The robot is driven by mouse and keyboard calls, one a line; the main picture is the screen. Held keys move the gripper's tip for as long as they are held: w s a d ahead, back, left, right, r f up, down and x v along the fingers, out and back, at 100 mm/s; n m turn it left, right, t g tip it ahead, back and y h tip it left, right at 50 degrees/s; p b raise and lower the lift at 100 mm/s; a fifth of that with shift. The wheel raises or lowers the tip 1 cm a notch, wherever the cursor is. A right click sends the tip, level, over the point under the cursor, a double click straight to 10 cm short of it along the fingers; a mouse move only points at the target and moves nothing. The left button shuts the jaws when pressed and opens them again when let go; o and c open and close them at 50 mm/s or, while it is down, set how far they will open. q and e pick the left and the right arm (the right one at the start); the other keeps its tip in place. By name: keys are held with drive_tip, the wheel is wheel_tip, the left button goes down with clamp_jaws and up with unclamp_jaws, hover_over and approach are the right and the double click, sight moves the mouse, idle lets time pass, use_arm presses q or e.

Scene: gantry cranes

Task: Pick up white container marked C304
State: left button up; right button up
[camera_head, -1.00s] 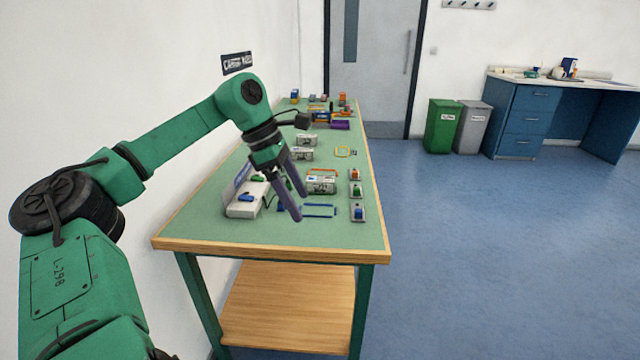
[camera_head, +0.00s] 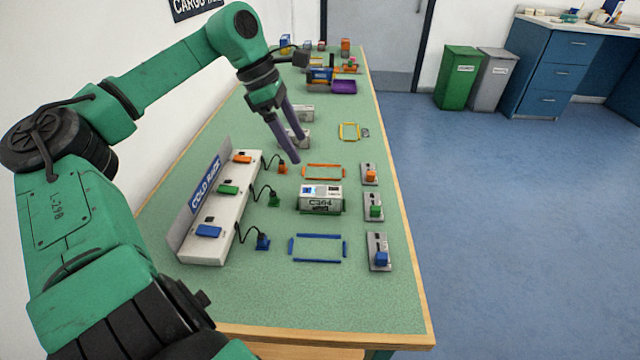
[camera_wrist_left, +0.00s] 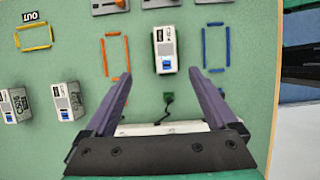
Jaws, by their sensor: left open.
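The white container marked C304 (camera_head: 320,199) stands on the green table, in the green outline between an orange outline (camera_head: 323,172) and a blue outline (camera_head: 318,248). My left gripper (camera_head: 297,150) is open and empty, and in the head view its fingertips show above and left of the container. In the left wrist view the container (camera_wrist_left: 165,50) lies ahead of the open fingers (camera_wrist_left: 161,75), roughly centred between them, with a clear gap. My right gripper is not in view.
A white cold rack (camera_head: 222,215) with coloured plugs on cords stands left of the container. Small switch boxes (camera_head: 374,207) line the right side. Two more white containers (camera_wrist_left: 65,101) stand farther back. A yellow outline (camera_head: 349,132) and purple tray (camera_head: 344,87) lie beyond.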

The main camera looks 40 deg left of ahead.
sight(319, 190)
use_arm(q)
drive_tip(key=d+f, duration=0.1)
drive_tip(key=f, duration=0.1)
drive_tip(key=d+f, duration=0.1)
drive_tip(key=f, duration=0.1)
drive_tip(key=shift+d, duration=0.15)
drive_tip(key=x, duration=0.8)
drive_tip(key=shift+f, duration=0.45)
drive_tip(key=shift+c, duration=0.6)
clamp_jaws()
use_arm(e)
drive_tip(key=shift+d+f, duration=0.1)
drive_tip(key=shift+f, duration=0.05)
